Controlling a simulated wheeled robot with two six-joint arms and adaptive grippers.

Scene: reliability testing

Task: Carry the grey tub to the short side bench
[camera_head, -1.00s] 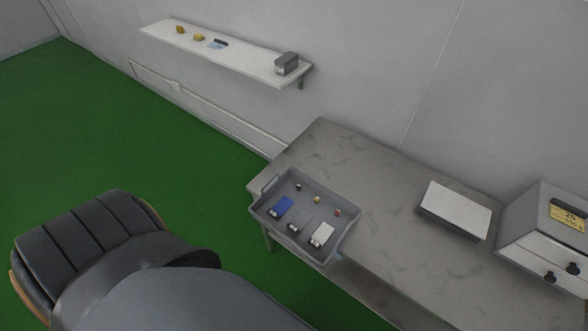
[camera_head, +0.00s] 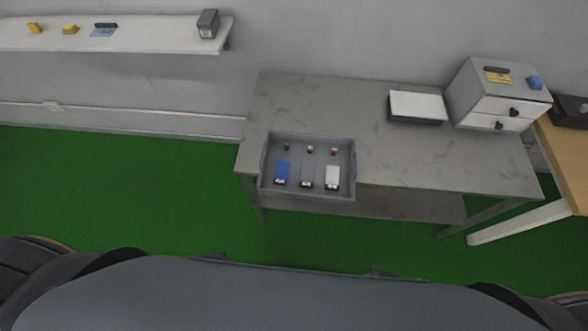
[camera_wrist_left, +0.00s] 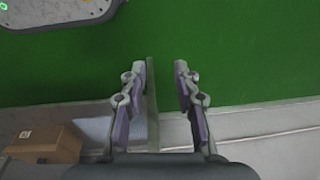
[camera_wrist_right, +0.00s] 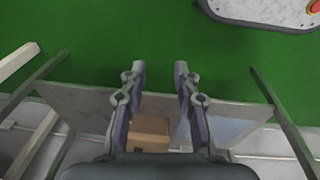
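The grey tub (camera_head: 352,192) sits on the left end of a grey bench (camera_head: 420,165), at its front edge. It holds a blue item (camera_head: 283,171), a grey item (camera_head: 307,175), a white item (camera_head: 332,177) and a row of small parts behind them. My left gripper (camera_wrist_left: 160,70) is open and empty above the green floor. My right gripper (camera_wrist_right: 160,70) is also open and empty. Neither gripper shows in the head view, and both are apart from the tub.
A white-topped box (camera_head: 418,105) and a drawer cabinet (camera_head: 497,92) stand on the bench. A wooden-topped table (camera_head: 570,165) adjoins at right. A wall shelf (camera_head: 130,38) holds small items at left. Cardboard boxes show in the left wrist view (camera_wrist_left: 45,143) and right wrist view (camera_wrist_right: 149,132). Green floor is clear at left.

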